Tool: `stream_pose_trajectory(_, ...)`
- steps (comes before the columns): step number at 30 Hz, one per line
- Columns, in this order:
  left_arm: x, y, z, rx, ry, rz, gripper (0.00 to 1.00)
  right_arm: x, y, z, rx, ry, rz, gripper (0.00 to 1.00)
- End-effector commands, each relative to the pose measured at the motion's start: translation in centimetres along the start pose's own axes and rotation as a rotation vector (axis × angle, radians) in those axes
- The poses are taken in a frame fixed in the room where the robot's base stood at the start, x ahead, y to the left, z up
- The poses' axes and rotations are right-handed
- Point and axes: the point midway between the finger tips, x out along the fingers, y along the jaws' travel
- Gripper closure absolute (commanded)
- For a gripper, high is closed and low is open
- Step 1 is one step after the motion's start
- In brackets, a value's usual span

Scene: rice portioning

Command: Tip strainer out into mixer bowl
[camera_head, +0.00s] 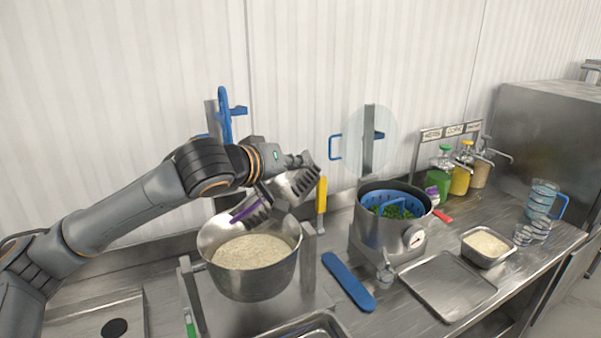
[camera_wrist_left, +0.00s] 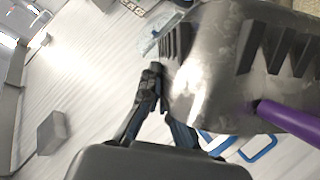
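A slotted metal strainer (camera_head: 292,187) with a purple handle (camera_head: 250,208) hangs steeply tilted above the back rim of the mixer bowl (camera_head: 255,283). My left gripper (camera_head: 302,161) is at its upper edge and appears shut on it. In the left wrist view the strainer (camera_wrist_left: 215,60) fills the upper right, its purple handle (camera_wrist_left: 290,122) at right, and the gripper fingers (camera_wrist_left: 165,110) meet its edge. The steel bowl holds pale, rice-like grain. The inside of the strainer is hidden. My right gripper is not in view.
A steel pot (camera_head: 375,238) with a blue basket (camera_head: 372,197) of green food stands to the right. A blue paddle (camera_head: 348,282), an empty tray (camera_head: 447,287) and a small rice pan (camera_head: 487,258) lie nearby. Bottles and a jug (camera_head: 541,198) stand further right.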

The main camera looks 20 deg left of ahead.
Motion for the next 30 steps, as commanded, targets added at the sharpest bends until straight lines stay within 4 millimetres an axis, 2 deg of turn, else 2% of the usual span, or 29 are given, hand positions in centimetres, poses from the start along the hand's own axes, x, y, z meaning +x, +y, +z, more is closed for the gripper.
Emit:
stream_pose_trajectory(1, -0.2, 0.1, -0.6, -0.016, 0.008, 0.009, 1.00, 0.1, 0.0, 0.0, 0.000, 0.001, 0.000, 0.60)
stream_pose_trajectory(30, -2.4, -2.2, -5.8, -0.366, 0.002, 0.154, 1.00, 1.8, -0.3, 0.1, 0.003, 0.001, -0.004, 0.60)
